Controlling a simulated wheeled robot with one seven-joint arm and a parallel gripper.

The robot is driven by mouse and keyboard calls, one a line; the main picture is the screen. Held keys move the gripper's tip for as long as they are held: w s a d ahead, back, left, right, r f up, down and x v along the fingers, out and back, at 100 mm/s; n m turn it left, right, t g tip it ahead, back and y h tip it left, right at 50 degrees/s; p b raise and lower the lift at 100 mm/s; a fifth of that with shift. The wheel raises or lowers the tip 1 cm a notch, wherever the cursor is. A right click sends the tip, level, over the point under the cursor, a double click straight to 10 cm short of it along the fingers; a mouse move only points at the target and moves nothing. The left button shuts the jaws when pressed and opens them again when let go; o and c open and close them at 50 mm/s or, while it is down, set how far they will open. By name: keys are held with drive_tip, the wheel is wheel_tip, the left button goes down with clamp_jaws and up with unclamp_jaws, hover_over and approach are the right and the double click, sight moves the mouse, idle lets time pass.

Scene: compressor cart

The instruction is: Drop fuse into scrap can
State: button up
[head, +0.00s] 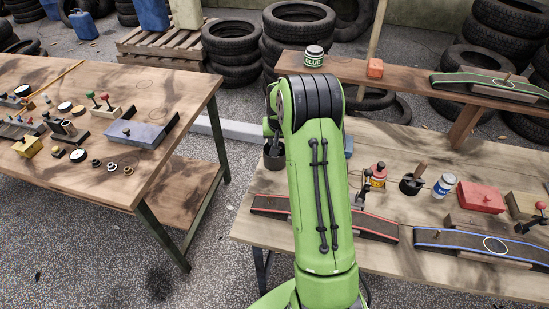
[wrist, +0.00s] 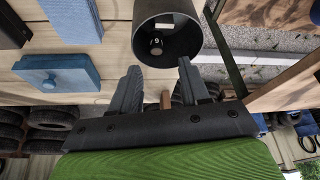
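The dark scrap can (wrist: 190,50) is in the upper middle of the wrist view, its mouth facing the camera. A small pale round piece (wrist: 156,46) shows inside it; it may be the fuse, but I cannot tell for sure. In the head view a dark can (head: 274,160) stands on the right bench, partly hidden behind my green arm. My gripper (wrist: 158,84) shows in the wrist view with its fingers wide apart and nothing clearly held between them. Its fingertips are close to the can's rim. My arm hides the gripper in the head view.
Blue blocks (wrist: 55,73) lie beside the can on the bench. The right bench (head: 445,275) also holds a red bottle (head: 378,175), a white-blue bottle (head: 444,185) and a red box (head: 480,197). A raised shelf (head: 400,78) stands behind. The left bench (head: 185,85) carries many small parts.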

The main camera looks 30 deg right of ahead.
drive_tip(key=p+v, duration=0.2)
drive_tip(key=v, duration=1.3)
drive_tip(key=shift+r+p, duration=0.35)
drive_tip(key=shift+s, duration=0.1)
drive_tip(key=s+a+r+n+t+y+p, duration=0.1)
drive_tip(key=s+a+r+n, duration=0.1)
drive_tip(key=s+a+r, duration=0.5)
drive_tip(key=s+a+r+n+t+y, duration=0.1)
drive_tip(key=s+a+r+n, duration=0.25)
drive_tip(key=s+a, duration=0.65)
drive_tip(key=s+a+f+n, duration=0.1)
drive_tip(key=s+a, duration=0.2)
drive_tip(key=s, duration=0.5)
drive_tip(key=shift+s+f+y+p, duration=0.3)
drive_tip(key=shift+s+p, duration=0.05)
drive_tip(key=shift+a, duration=0.1)
